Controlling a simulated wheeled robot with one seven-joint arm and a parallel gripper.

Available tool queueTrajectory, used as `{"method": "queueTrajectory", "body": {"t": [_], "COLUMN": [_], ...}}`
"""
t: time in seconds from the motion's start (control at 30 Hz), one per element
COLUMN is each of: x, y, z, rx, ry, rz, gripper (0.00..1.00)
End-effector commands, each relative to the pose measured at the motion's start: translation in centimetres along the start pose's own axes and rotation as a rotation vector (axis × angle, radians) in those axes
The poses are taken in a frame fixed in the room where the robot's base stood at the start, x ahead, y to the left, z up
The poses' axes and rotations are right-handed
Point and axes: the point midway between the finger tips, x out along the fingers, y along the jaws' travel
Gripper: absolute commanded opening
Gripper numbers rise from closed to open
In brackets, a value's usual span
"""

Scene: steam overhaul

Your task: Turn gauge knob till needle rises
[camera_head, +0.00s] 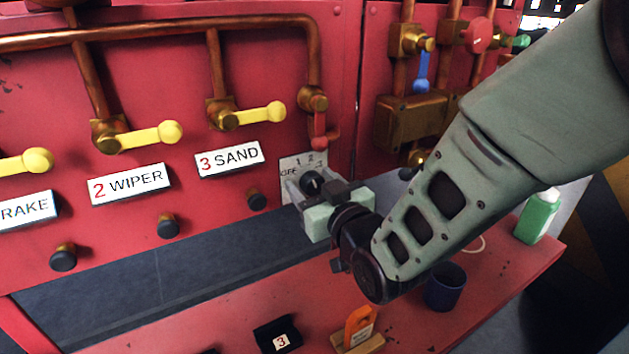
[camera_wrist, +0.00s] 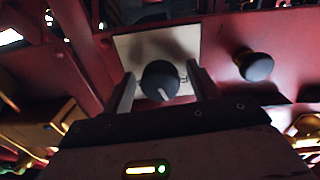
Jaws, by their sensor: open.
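A black rotary knob (camera_head: 311,183) sits on a pale plate (camera_head: 290,164) marked OFF, 1 and 2, low on the red panel. In the wrist view the knob (camera_wrist: 160,80) is a dark disc with a white pointer line. My gripper (camera_head: 301,190) is open at the plate. In the wrist view its two fingers stand on either side of the knob, with my gripper (camera_wrist: 160,92) straddling it; a gap shows at least on the right side. I cannot tell whether a finger touches it. No gauge needle can be made out in either view.
Yellow levers (camera_head: 247,115) and a red-handled valve (camera_head: 319,125) are above the plate. A black button (camera_head: 256,199) is to its left, with more along the panel. Below, the red bench holds a dark blue mug (camera_head: 445,287), an orange tag (camera_head: 359,325) and a green bottle (camera_head: 538,215).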

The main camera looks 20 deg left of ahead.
Motion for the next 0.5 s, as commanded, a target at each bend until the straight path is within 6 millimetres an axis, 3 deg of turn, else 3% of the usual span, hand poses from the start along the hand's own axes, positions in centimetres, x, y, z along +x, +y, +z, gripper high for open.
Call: {"method": "queueTrajectory", "body": {"t": [0.23, 0.4, 0.5], "x": [0.06, 0.05, 0.04], "y": [-0.02, -0.01, 0.0], "z": [0.03, 0.02, 0.02], "rx": [0.0, 0.0, 0.0], "ry": [0.0, 0.0, 0.0], "rz": [0.0, 0.0, 0.0], "gripper": [0.59, 0.15, 0.15]}}
